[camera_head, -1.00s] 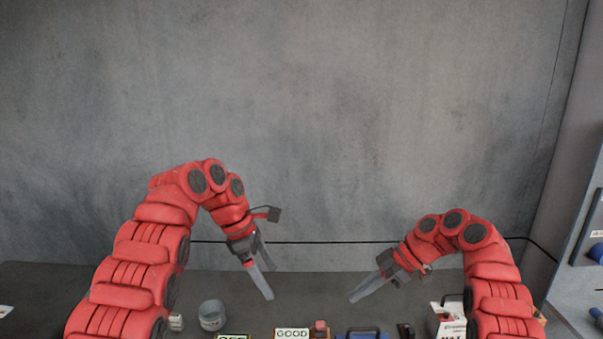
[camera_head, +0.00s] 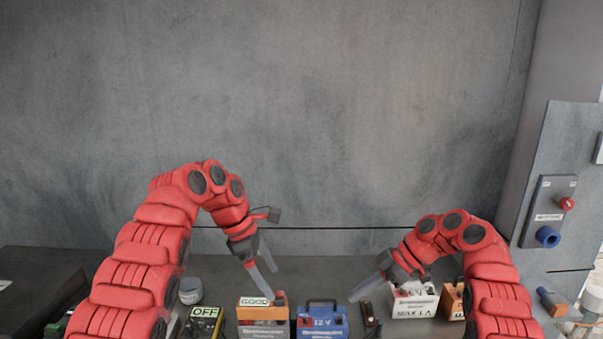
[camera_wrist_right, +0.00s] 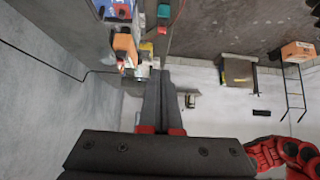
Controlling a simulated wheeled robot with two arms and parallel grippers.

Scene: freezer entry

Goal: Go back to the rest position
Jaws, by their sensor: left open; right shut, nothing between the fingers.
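Both my arms are bent in an arch in the head view, with the hands pointing down and inward. My left gripper (camera_head: 263,269) is open and empty, above the bench behind the box marked GOOD (camera_head: 263,310). The two grippers are well apart.
A dark bench (camera_head: 300,268) carries a grey round container (camera_head: 191,291), a box marked OFF (camera_head: 203,322), a blue 12 V box (camera_head: 321,319) and an orange box (camera_head: 453,300). A wall panel at the right has a red knob (camera_head: 567,204) and blue socket (camera_head: 547,237).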

